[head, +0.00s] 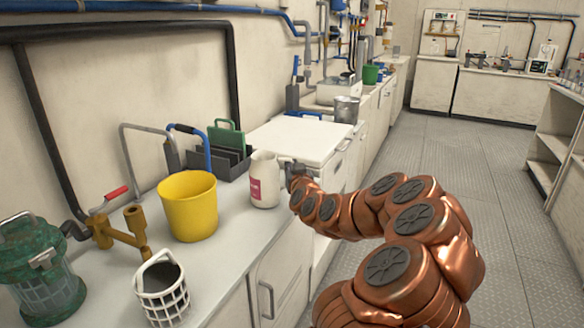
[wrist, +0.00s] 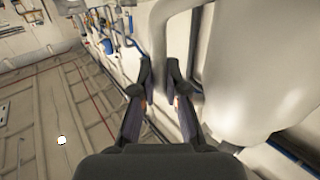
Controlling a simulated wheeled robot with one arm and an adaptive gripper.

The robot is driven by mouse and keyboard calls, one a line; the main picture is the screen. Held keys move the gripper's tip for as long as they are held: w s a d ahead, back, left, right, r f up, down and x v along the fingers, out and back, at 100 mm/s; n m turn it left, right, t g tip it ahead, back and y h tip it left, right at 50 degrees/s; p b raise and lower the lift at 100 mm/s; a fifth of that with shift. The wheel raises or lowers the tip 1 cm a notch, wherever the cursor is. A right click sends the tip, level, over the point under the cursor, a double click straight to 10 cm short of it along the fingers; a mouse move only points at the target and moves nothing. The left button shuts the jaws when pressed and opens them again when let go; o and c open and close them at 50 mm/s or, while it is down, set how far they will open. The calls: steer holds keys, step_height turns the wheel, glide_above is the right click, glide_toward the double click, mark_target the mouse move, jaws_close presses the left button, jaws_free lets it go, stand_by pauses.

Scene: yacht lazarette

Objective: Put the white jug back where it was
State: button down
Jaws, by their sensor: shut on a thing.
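The white jug (head: 264,180) with a red label is upright over the counter, right of the yellow bucket. I cannot tell whether its base touches the counter. My gripper (head: 290,172) comes from the right and is shut on the jug's handle side. In the wrist view, the jug's white body (wrist: 255,75) fills the right side, and its handle (wrist: 172,25) runs down between the fingers of my gripper (wrist: 166,85). The fingers hide part of the handle.
A yellow bucket (head: 188,205), a white basket (head: 162,290) and a green lantern-like strainer (head: 42,262) stand left on the counter (head: 222,262). A dark rack (head: 226,162) is behind the jug. A raised white lid (head: 300,137) lies beyond. Counter front of the jug is clear.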

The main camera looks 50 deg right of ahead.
steer(key=shift+f, duration=0.15)
steer(key=c, duration=1.7)
jaws_free()
steer(key=o, duration=0.5)
steer(key=shift+s+r, duration=0.1)
steer(key=shift+r, duration=0.1)
steer(key=b+v, duration=0.8)
steer(key=v, duration=0.3)
steer(key=shift+s+a, duration=0.3)
